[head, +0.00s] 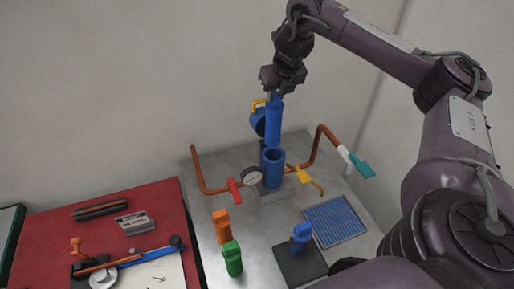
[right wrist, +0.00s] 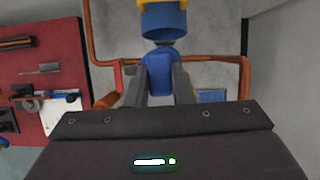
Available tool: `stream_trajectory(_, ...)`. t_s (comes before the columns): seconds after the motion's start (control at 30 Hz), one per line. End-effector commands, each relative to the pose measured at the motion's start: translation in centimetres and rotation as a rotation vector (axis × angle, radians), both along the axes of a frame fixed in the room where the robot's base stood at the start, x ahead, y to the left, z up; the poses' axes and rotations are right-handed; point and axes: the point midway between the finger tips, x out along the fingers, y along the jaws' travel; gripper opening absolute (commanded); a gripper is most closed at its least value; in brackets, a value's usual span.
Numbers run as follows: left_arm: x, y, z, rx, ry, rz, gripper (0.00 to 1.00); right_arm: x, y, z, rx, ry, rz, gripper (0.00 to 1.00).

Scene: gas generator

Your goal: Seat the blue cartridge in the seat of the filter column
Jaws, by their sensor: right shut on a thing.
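My right gripper (head: 274,95) is shut on the blue cartridge (head: 273,122), which hangs upright from the jaws. The cartridge's lower end is just above the open top of the blue filter column (head: 273,168); whether they touch is unclear, and the seat inside is hidden. In the right wrist view the cartridge (right wrist: 160,75) shows between my two fingers. A blue cap with a yellow handle (head: 258,121) is tilted open beside and behind the cartridge; it also shows in the right wrist view (right wrist: 163,22). My left gripper is not in view.
Copper pipes (head: 315,150) with red, yellow and teal handles flank the column, with a gauge (head: 252,177) at its left. Orange (head: 221,227) and green (head: 232,258) cartridges stand in front. Another blue piece (head: 301,238) stands on a dark pad near a blue grate (head: 335,221).

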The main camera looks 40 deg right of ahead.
Motion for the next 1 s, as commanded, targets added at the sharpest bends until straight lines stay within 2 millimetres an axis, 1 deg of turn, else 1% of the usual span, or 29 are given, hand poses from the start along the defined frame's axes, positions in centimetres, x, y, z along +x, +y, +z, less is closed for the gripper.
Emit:
stream_trajectory(0.03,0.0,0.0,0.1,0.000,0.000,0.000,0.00,-0.2,-0.7,-0.1,0.000,0.002,-0.021,0.00)
stream_trajectory(0.1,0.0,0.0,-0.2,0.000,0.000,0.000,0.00,-0.4,-1.1,-0.9,-0.001,0.003,-0.033,0.00)
stream_trajectory(0.27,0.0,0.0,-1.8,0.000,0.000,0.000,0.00,-0.4,-1.1,-3.7,0.000,0.006,-0.033,0.00)
stream_trajectory(0.3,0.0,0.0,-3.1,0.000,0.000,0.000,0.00,-0.4,-1.0,-5.3,0.001,0.007,-0.032,0.00)
stream_trajectory(0.5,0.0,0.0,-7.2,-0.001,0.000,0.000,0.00,-0.4,-1.0,-10.9,0.001,0.005,-0.030,0.00)
stream_trajectory(0.6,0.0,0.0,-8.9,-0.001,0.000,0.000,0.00,-0.4,-1.0,-13.3,0.001,0.004,-0.031,0.00)
stream_trajectory(0.7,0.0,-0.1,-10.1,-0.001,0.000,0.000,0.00,-0.4,-1.0,-15.1,0.002,0.003,-0.031,0.00)
stream_trajectory(0.8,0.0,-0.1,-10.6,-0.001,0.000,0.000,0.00,-0.3,-0.9,-16.0,0.001,0.001,-0.029,0.00)
stream_trajectory(0.93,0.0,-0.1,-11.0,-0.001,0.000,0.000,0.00,-0.3,-1.0,-16.7,0.000,0.000,-0.029,0.00)
stream_trajectory(1.0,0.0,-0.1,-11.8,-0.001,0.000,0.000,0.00,-0.3,-1.0,-17.8,0.001,0.002,-0.030,0.00)
